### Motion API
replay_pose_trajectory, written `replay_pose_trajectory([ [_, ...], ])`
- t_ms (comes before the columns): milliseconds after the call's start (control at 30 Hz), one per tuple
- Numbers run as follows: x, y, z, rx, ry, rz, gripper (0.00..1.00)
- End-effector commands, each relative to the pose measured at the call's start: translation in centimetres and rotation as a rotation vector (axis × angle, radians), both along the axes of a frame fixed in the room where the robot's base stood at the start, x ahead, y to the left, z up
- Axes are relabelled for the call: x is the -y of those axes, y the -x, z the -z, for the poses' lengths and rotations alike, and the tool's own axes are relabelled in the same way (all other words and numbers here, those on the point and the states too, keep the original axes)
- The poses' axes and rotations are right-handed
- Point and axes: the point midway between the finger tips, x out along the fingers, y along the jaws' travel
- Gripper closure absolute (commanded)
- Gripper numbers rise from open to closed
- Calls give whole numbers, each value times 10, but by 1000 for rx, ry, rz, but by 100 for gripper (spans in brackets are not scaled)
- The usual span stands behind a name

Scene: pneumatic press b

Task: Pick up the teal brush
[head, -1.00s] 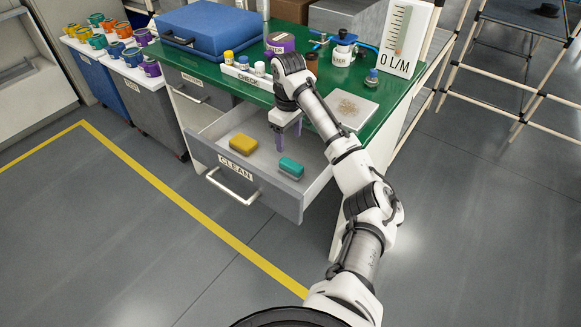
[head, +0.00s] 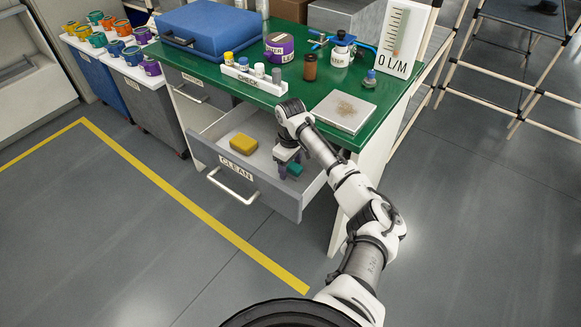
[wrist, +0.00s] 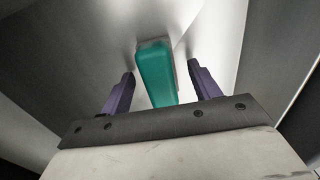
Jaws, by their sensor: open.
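The teal brush (head: 295,170) lies in the open drawer labelled CLEAN (head: 262,188), toward its right side. My gripper (head: 287,172) is down in the drawer at the brush and hides part of it in the head view. In the wrist view the brush (wrist: 155,72) lies between the two purple fingers of my gripper (wrist: 160,85). The fingers are open, with a gap visible on each side of the brush. A pale grey part shows along the brush's far edge.
A yellow sponge-like block (head: 243,144) lies in the same drawer to the left. The green tabletop (head: 217,75) above carries a blue case (head: 208,27), a CHECK rack (head: 254,79), a brown bottle (head: 310,67) and a square plate (head: 341,111). The drawer's walls surround the brush.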

Motion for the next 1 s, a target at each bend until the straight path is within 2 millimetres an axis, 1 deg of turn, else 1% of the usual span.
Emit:
replay_pose_trajectory([
  [100, 0, 0, 0, 0, 0, 0, 40],
  [467, 0, 0, 0, 0, 0, 0, 87],
  [767, 0, 0, -3, 1, -1, 0, 87],
  [867, 0, -1, -8, 1, -1, 0, 87],
  [967, 0, -1, -18, 2, -1, 0, 87],
  [1000, 0, -1, -25, 2, -1, -1, 87],
])
